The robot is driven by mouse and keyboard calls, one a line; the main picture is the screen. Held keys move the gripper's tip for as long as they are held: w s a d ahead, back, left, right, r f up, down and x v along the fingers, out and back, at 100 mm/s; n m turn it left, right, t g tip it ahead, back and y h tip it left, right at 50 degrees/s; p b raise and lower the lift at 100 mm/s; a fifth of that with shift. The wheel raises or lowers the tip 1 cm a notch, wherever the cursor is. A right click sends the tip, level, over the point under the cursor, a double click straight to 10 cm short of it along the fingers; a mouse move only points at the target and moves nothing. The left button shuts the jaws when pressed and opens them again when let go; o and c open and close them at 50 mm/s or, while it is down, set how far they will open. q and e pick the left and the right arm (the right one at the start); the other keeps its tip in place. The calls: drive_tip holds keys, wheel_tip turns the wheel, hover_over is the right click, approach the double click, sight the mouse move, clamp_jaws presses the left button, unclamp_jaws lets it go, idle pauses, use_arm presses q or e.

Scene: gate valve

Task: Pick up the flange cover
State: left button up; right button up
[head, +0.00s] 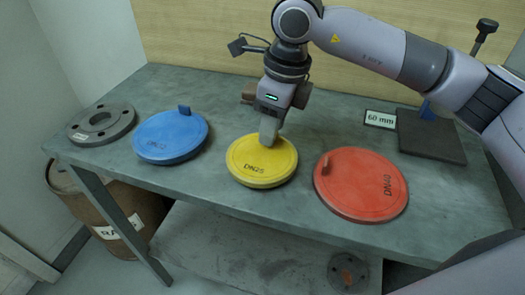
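Three round flange covers lie on the grey workbench (305,108). The blue cover (168,140) is at left with an upright tab at its back edge. The yellow cover (250,172), marked DN25, is in the middle. The red cover (350,200), marked DN40, is at right with a tab at its upper left. My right gripper (269,136) points down with its fingertips at the yellow cover's upper middle. The fingers overlap side-on, and no tab shows on this cover, so I cannot tell whether they grip one. My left gripper is not in view.
A grey flange (100,123) lies at the bench's left end. A 60 mm sign (380,119) and a dark plate (432,142) stand at right. A brown drum (100,220) is below left. A small flange (348,270) lies on the lower shelf.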

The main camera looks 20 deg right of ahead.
clamp_jaws()
idle(0.3)
wheel_tip(320, 180, up, 20)
drive_tip(key=shift+p, duration=0.45)
